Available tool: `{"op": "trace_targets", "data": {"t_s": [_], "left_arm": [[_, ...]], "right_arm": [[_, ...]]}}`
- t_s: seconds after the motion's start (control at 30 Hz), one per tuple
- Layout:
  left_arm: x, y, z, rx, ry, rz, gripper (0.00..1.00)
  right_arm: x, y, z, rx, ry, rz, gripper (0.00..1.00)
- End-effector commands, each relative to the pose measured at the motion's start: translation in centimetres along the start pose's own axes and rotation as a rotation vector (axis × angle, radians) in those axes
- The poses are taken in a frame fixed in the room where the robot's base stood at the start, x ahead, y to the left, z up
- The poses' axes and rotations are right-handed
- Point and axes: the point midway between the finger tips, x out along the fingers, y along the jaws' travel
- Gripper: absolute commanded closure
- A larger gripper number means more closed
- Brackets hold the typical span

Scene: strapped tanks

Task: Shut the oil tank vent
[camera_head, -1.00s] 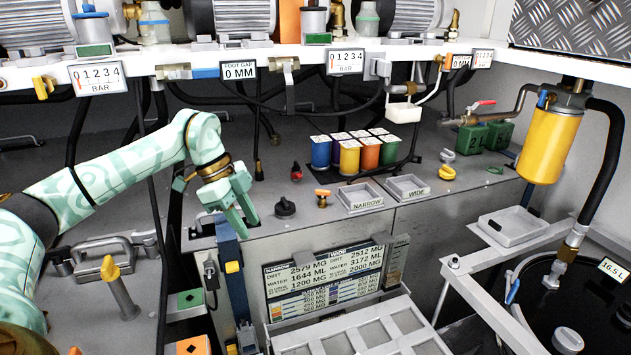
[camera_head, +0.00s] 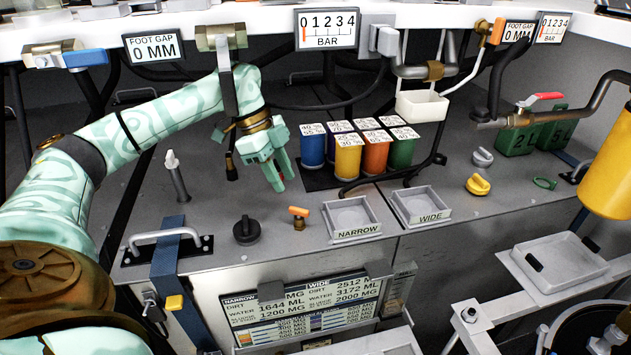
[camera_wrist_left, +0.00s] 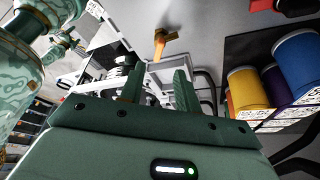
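No part in view is labelled as the oil tank vent, and I cannot tell which fitting it is. My left gripper (camera_head: 276,180) hangs fingers-down over the grey bench, left of the coloured canisters. In the left wrist view its two fingers (camera_wrist_left: 158,88) stand apart with nothing between them. A small orange-handled valve (camera_head: 299,213) stands on the bench in front of the gripper, apart from it; an orange T-shaped handle (camera_wrist_left: 162,43) also shows beyond the fingers. A black round knob (camera_head: 246,230) sits to the valve's left. My right gripper is out of view.
Several coloured canisters (camera_head: 348,160) stand right of the gripper. Trays marked NARROW (camera_head: 350,217) and WIDE (camera_head: 420,205) lie at the bench front. A grey post (camera_head: 178,183) stands left. Gauges and pipes hang above. A yellow cylinder (camera_head: 610,150) hangs at right.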

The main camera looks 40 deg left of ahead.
Motion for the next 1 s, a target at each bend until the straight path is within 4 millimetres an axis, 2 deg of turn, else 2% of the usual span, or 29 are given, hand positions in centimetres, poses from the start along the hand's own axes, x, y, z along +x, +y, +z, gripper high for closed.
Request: {"op": "trace_targets", "data": {"t_s": [0.13, 0.37, 0.53, 0.7, 0.83, 0.87, 0.97, 1.0], "left_arm": [[1.1, 0.1, 0.0, 0.0, -0.001, 0.003, 0.67], [5.1, 0.1, 0.0, 0.0, 0.0, 0.004, 0.67], [7.0, 0.1, 0.0, 0.0, -0.001, 0.002, 0.67], [7.5, 0.1, 0.0, 0.001, -0.001, 0.0, 0.67], [7.5, 0.1, 0.0, 0.001, 0.0, 0.0, 0.67], [7.5, 0.1, 0.0, 0.001, 0.0, 0.0, 0.7], [7.5, 0.1, 0.0, 0.001, 0.0, 0.0, 0.98], [7.5, 0.1, 0.0, 0.001, 0.0, 0.0, 1.0]], "right_arm": [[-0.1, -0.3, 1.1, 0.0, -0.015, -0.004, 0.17], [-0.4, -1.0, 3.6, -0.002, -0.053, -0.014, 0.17], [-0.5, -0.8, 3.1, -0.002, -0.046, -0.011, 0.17], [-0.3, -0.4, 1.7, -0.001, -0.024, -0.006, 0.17], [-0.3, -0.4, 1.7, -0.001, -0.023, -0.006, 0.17], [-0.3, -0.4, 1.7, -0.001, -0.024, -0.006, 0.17], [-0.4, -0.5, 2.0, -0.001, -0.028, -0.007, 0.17], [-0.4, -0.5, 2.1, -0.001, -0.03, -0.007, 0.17]]}}
